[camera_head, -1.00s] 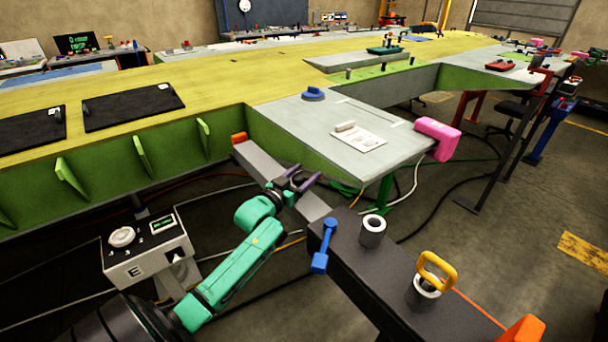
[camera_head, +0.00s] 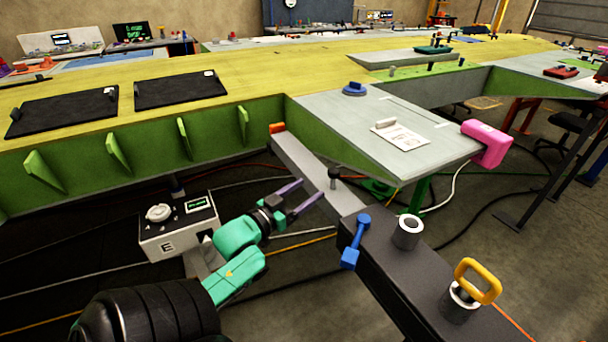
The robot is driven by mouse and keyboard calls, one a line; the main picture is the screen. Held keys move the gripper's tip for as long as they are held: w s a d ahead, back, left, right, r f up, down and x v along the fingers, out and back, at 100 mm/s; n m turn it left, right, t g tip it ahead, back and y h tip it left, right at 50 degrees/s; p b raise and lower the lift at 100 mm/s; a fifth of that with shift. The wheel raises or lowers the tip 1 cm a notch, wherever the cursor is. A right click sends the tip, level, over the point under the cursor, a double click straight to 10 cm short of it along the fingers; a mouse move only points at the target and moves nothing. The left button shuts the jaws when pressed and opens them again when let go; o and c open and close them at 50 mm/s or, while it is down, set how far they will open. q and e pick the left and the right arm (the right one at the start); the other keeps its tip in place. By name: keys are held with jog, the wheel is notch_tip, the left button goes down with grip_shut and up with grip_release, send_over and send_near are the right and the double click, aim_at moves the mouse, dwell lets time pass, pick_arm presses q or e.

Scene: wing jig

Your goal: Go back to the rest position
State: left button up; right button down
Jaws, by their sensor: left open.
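My left gripper (camera_head: 307,194) is at the end of my green left arm, in the middle of the head view. Its two purple fingers are apart, with nothing between them. It is beside the grey bar (camera_head: 300,160) that runs from the wing's edge to the black bench. A small black knob on a post (camera_head: 334,176) stands on that bar, just right of the fingertips. I cannot tell whether the fingers touch the bar. My right gripper is not in view.
The black bench (camera_head: 400,262) at lower right bears a grey bushing (camera_head: 408,231), a yellow-handled pin (camera_head: 478,281) and a blue lever (camera_head: 355,242). A grey control box (camera_head: 178,226) stands left of my arm. The wing's green edge (camera_head: 80,155) runs behind it.

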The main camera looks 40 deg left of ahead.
pick_arm(q)
jog(key=shift+s, duration=0.1)
dwell(0.5)
jog(key=s+f+g, duration=0.3)
jog(key=f, duration=0.9)
jog(key=s+f+n+g+y, duration=0.1)
jog(key=s+f+g, duration=0.15)
jog(key=f, duration=0.85)
jog(key=s+f+g, duration=0.3)
jog(key=s+f, duration=0.1)
jog(key=f, duration=0.8)
jog(key=s+d+f+m+g, duration=0.1)
jog(key=s+d+f+g, duration=0.1)
jog(key=s+d+f, duration=0.2)
jog(key=s+d+f+m+g+h, duration=0.1)
jog(key=s+d+f+g, duration=0.2)
jog(key=s+f, duration=0.6)
jog(key=s+d+f+m+g, duration=0.1)
jog(key=s+d+f+g, duration=0.2)
jog(key=s+d+f, duration=0.3)
jog(key=s, duration=0.4)
jog(key=shift+d+f+m, duration=0.15)
jog(key=shift+f+m, duration=0.25)
jog(key=shift+g, duration=0.25)
